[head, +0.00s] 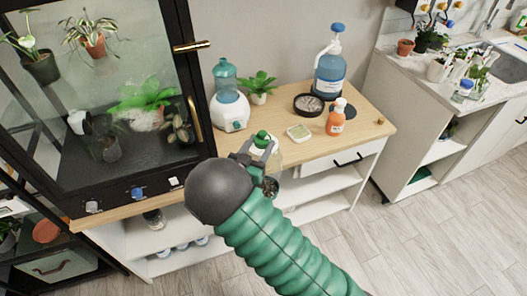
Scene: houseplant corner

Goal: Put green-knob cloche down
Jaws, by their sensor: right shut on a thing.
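The green-knob cloche shows its green knob (262,139) at the middle of the head view, with part of a clear glass body beside and below it. My right gripper (259,152) is shut on the cloche at its knob. My dark wrist and green arm hide much of the cloche's lower part. The cloche is at the front edge of the wooden tabletop (322,150); I cannot tell whether it touches the top. My left gripper is not in view.
A small pale dish (299,133), an orange bottle (336,118), a dark round bowl (308,104), a blue pump bottle (330,70), a white humidifier (230,112) and a potted plant (259,87) stand on the tabletop. A glass cabinet (105,130) stands left. The tabletop's right end is mostly clear.

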